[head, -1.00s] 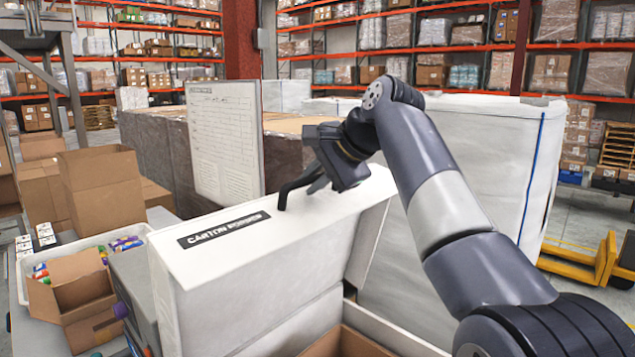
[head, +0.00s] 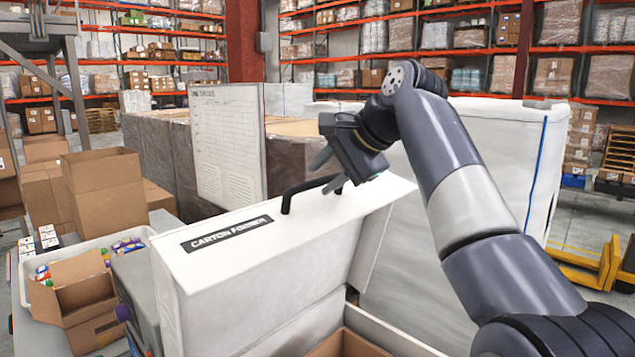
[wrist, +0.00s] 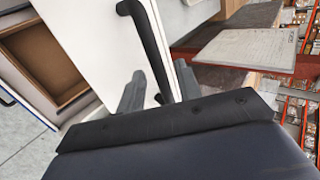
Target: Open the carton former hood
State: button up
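The white carton former hood (head: 270,275) stands raised, with the open machine body (head: 385,330) and a brown carton (head: 340,345) showing below it. A dark label reading CARTON FORMER and a black bar handle (head: 300,187) are on its upper face. My gripper (head: 326,170) is open at the far end of the handle, its fingers spread. In the wrist view the handle (wrist: 150,45) runs between the two separated fingertips (wrist: 158,85). I see a gap on both sides of it there; whether a finger touches it I cannot tell.
A paper-covered board (head: 228,145) stands upright behind the hood. A large white wrapped block (head: 480,150) is to the right, behind my arm. Open cartons (head: 105,200) and a white tray (head: 140,234) of small items are at left. A yellow pallet truck (head: 590,265) stands at far right.

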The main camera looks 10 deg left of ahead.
aim_at(320, 180)
jog(key=v, duration=0.7)
jog(key=shift+r, duration=0.15)
jog(key=shift+s+d, duration=0.1)
jog(key=shift+s, duration=0.05)
jog(key=x, duration=1)
jog(key=shift+w+f, duration=0.25)
jog(key=shift+f, duration=0.1)
jog(key=shift+s+d+f, duration=0.2)
jog(key=shift+s+d, duration=0.1)
jog(key=shift+s, duration=0.1)
